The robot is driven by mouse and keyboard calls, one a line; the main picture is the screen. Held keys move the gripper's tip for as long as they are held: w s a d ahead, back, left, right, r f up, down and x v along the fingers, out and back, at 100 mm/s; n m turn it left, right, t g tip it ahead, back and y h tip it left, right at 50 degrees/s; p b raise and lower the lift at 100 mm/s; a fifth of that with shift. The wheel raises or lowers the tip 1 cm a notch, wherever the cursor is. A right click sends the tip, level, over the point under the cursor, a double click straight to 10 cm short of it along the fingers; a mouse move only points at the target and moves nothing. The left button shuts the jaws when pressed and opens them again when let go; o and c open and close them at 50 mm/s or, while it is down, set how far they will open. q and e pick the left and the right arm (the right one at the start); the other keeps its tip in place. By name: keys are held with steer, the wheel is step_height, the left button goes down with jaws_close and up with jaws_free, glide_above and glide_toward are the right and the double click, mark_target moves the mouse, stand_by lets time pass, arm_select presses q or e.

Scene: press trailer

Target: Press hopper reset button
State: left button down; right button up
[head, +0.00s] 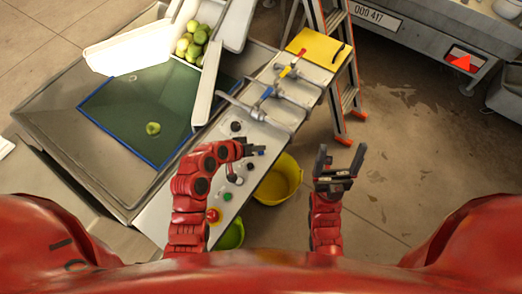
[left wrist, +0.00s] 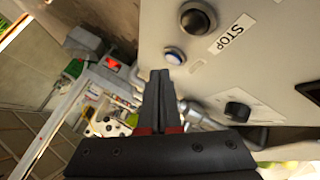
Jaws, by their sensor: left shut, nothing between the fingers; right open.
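The control panel (head: 193,160) is a long pale strip along the press, with several knobs and buttons. In the left wrist view the panel face (left wrist: 240,70) shows a blue button with a light ring (left wrist: 175,56), a dark round button (left wrist: 197,17) beside a STOP label (left wrist: 231,34), and a black knob (left wrist: 237,111). No reset label is readable. My left gripper (head: 262,151) is shut and empty over the panel; its fingertips (left wrist: 160,75) appear just below the blue button, contact unclear. My right gripper (head: 342,154) is open and empty, right of the panel.
A red button on yellow (head: 213,215) and a green button (head: 227,197) sit nearer me on the panel. Valves with coloured handles (head: 267,93) stand farther along. A yellow bucket (head: 280,182) and a ladder (head: 347,99) stand on the floor. Floor at right is clear.

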arm_select(q)
steer(key=shift+f, duration=0.15)
stand_by(0.4)
steer(key=shift+f+b, duration=0.25)
steer(key=shift+b, duration=0.25)
steer(key=shift+f+b, duration=0.4)
stand_by(0.4)
stand_by(0.3)
steer(key=shift+r+p, duration=0.35)
steer(key=shift+r, duration=0.5)
step_height(320, 180, up, 5)
steer(key=shift+f+p, duration=0.1)
steer(key=shift+p, duration=1.05)
